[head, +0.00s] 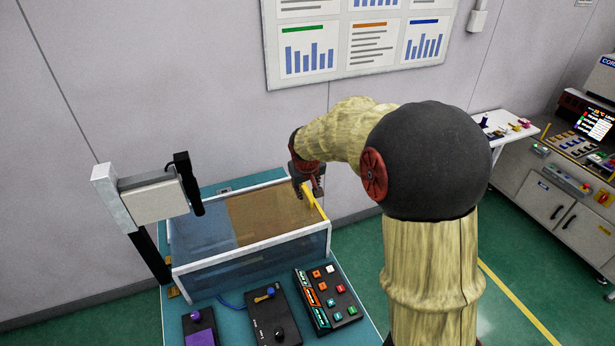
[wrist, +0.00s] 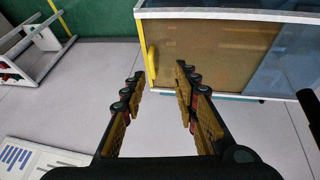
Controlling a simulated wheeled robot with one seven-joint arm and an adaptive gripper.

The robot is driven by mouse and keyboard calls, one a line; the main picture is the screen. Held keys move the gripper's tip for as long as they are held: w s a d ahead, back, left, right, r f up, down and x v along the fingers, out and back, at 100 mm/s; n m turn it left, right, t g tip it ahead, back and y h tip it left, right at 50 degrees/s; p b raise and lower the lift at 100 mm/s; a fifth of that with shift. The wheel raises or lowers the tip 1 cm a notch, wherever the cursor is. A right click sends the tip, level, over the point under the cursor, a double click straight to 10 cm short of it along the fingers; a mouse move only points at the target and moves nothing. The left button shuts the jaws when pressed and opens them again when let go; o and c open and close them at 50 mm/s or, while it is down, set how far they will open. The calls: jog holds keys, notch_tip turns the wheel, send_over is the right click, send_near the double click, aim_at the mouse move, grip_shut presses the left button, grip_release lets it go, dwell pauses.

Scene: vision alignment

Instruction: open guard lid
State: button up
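The guard lid (head: 208,259) is a see-through box with a white frame, part bluish and part brown-tinted, and looks closed on the teal bench. A yellow handle (head: 309,196) stands at its right end. My gripper (head: 306,185) is beside the handle in the head view. In the wrist view my gripper (wrist: 160,75) is open and empty, with the handle between and just beyond its fingertips. Contact cannot be told.
A camera-like device on a post (head: 150,200) overhangs the lid's left end. A button panel (head: 325,298), a joystick box (head: 270,315) and a purple-topped box (head: 200,328) sit along the bench front. A grey wall is close behind. Another console (head: 565,210) stands far right.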

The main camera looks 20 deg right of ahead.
jog(key=w+d+f+p, duration=0.35)
jog(key=w+p, duration=0.25)
jog(key=w, duration=0.2)
jog(key=p, duration=0.4)
send_near(307, 193)
jog(key=shift+p+x, duration=0.8)
jog(key=shift+x, duration=3.25)
jog(key=c, duration=0.3)
grip_shut()
